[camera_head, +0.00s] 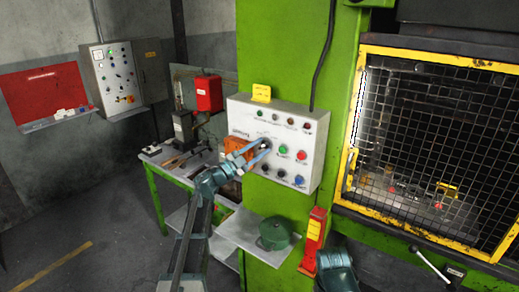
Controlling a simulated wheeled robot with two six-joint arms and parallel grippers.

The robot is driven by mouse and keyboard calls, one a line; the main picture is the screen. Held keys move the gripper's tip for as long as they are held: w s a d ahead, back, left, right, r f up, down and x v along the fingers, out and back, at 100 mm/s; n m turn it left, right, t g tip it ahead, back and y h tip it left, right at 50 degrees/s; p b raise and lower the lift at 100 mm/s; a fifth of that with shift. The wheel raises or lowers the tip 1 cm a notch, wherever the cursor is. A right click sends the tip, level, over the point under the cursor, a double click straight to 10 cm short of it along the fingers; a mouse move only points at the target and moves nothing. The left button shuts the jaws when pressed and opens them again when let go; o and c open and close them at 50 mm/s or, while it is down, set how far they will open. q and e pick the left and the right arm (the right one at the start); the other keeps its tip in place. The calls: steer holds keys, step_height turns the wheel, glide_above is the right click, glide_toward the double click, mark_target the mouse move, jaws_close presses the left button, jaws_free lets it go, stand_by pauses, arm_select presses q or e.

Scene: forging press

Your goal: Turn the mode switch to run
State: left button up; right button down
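The mode switch (264,144) is a small dark knob on the white control panel (318,128), which is fixed to the green press column. My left gripper (262,150) is at the panel face, with its two blue-grey fingers around or right beside the knob. A gap shows between the fingers. The fingers partly hide the switch, so its pointer position and whether they touch it cannot be told. Only a part of my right arm shows at the bottom, right of the column; its gripper cannot be made out.
Green (283,149) and red (301,155) buttons sit close to the right of the switch. An orange box (236,150) is at the panel's left edge. Below are a shelf with a green round object (274,233) and a red post (314,240). A yellow-framed mesh guard (440,150) stands at right.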

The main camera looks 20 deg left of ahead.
arm_select(q)
steer(key=b+v, duration=0.3)
steer(key=v, duration=1)
steer(key=shift+s+a+b, duration=0.25)
steer(key=shift+s+b, duration=0.05)
steer(key=shift+b, duration=0.05)
steer(key=shift+f, duration=0.15)
